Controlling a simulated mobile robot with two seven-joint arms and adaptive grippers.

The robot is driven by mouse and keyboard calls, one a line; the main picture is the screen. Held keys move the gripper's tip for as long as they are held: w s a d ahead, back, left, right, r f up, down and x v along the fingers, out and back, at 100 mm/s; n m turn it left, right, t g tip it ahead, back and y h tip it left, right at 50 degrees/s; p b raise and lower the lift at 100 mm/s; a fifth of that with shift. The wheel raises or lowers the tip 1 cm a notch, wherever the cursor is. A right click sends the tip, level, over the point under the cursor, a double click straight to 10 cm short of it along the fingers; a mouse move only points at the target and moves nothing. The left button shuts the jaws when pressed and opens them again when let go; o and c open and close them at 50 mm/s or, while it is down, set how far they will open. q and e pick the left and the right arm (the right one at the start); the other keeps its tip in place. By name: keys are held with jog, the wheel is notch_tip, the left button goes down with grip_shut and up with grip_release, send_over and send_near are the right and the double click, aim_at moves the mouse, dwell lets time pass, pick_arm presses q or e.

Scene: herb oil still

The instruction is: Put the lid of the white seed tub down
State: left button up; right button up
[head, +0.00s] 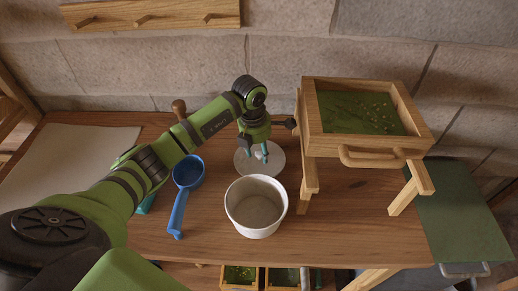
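The white seed tub (257,212) stands upright and open near the front middle of the wooden table, its pale inside showing. Its lid (241,167), a flat white disc, is just behind the tub, roughly level and apart from it. My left gripper (258,155) points down over the middle of the lid. Its teal fingertips are a little apart and appear closed on the lid's centre; the grip itself is small and partly hidden. I cannot tell whether the lid touches the table. My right gripper is out of view.
A wooden stand (308,160) with a green-bottomed sieve tray (416,122) is close right of the lid. A blue scoop (178,212) lies left of the tub. A pale mat (72,165) covers the left. A peg rack (150,18) hangs behind.

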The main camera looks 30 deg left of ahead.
aim_at(255, 161)
pick_arm(q)
jog(key=shift+r, duration=0.55)
notch_tip(255, 161, up, 11)
jog(key=s+b, duration=0.1)
jog(key=shift+a, duration=0.4)
jog(key=shift+s, duration=0.1)
